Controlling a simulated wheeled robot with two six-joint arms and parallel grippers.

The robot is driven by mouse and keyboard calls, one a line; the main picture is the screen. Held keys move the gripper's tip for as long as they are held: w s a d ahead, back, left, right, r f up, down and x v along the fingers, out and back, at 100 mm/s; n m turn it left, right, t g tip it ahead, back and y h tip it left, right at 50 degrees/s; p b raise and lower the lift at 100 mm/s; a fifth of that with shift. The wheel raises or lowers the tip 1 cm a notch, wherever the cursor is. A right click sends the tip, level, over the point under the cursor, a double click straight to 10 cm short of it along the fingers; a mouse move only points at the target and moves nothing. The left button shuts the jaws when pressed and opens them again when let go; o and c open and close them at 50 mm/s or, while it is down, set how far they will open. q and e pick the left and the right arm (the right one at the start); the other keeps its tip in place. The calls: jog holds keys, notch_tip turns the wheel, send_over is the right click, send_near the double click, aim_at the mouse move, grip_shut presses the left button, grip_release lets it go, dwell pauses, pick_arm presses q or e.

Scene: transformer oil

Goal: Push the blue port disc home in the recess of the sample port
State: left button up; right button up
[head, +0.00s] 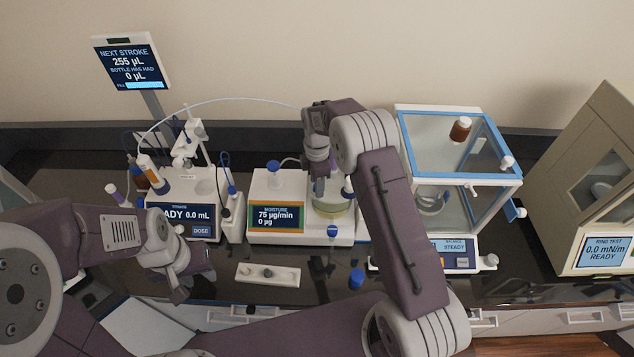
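The moisture unit (262,238) stands mid-bench, its screen reading 75 µg/min and 0 µg. A round glass vessel (333,208) with yellowish liquid sits at its right side. My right gripper (318,188) points down over the vessel's top and hides much of it. The sample port and its recess cannot be made out there, nor can I tell if a blue disc is under the fingers. A small blue round part (332,231) shows on the unit's front, below the vessel. My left gripper (180,292) is low at the left, apart from the unit. Neither gripper's opening is clear.
A titrator (182,196) stands left of the unit, a glass-walled balance (462,190) with a brown bottle (460,129) right. A white holder (268,274) and a blue cap (356,279) lie in front. Dark bench between them is clear. A tensiometer (600,200) is far right.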

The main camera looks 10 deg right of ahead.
jog(key=shift+r, duration=0.1)
notch_tip(320, 180, up, 9)
jog(key=b, duration=0.3)
dwell(0.6)
